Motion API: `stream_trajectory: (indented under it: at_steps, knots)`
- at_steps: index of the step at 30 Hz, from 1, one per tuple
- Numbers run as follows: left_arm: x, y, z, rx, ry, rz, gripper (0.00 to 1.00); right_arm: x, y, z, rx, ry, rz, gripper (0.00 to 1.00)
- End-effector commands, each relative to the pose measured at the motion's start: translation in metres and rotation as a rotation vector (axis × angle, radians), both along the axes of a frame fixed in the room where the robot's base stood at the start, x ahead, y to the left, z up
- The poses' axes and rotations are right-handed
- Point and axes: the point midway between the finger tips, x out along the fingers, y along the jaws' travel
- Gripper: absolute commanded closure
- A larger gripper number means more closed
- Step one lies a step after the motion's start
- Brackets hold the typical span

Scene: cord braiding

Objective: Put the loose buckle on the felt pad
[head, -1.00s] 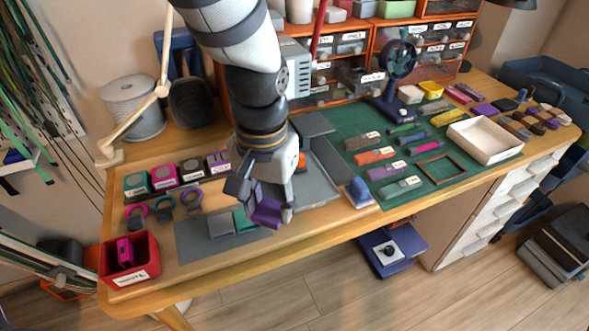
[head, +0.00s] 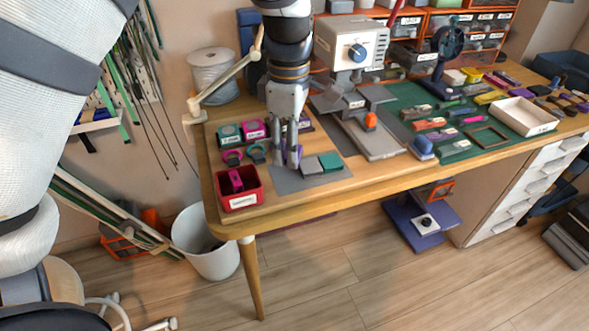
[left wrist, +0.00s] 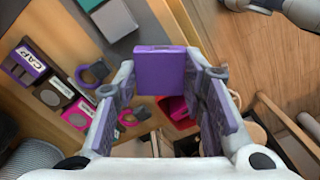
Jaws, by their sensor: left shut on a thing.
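My left gripper (head: 287,165) points down over the left part of the grey felt pad (head: 285,184). It is shut on a purple block-like buckle (left wrist: 160,72), which sits between the fingertips in the left wrist view. In the head view the buckle (head: 293,156) is partly hidden by the fingers. I cannot tell whether it touches the pad. A grey block (head: 312,165) and a teal block (head: 330,161) lie side by side on the pad, right of the gripper. My right gripper is not in view.
A red bin (head: 239,201) with a magenta piece (head: 236,180) stands left of the pad. Rings (head: 232,157) and labelled blocks (head: 229,133) lie behind it. A grey press (head: 357,105) stands to the right. The green mat (head: 450,122) holds more parts and a white tray (head: 524,116).

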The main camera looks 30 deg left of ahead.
Motion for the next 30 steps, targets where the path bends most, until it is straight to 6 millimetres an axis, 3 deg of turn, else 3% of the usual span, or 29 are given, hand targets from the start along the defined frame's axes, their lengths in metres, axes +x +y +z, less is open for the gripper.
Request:
stream_trajectory:
  at_steps: [4, 9, 13, 21, 30]
  knots:
    - [0.019, 0.016, 0.006, 0.003, -0.005, 0.361, 0.83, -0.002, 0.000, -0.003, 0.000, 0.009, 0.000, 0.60]
    - [0.026, 0.022, 0.008, 0.002, -0.008, 0.549, 0.83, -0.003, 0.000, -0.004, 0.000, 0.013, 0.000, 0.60]
    - [0.026, 0.023, -0.005, 0.003, -0.003, 0.563, 0.83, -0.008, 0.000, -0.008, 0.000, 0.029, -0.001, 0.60]
    - [0.026, 0.022, -0.049, 0.003, -0.001, 0.560, 0.83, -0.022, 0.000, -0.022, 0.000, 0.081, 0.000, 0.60]
    - [0.026, 0.022, -0.078, 0.002, -0.007, 0.558, 0.83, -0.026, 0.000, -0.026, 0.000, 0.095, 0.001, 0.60]
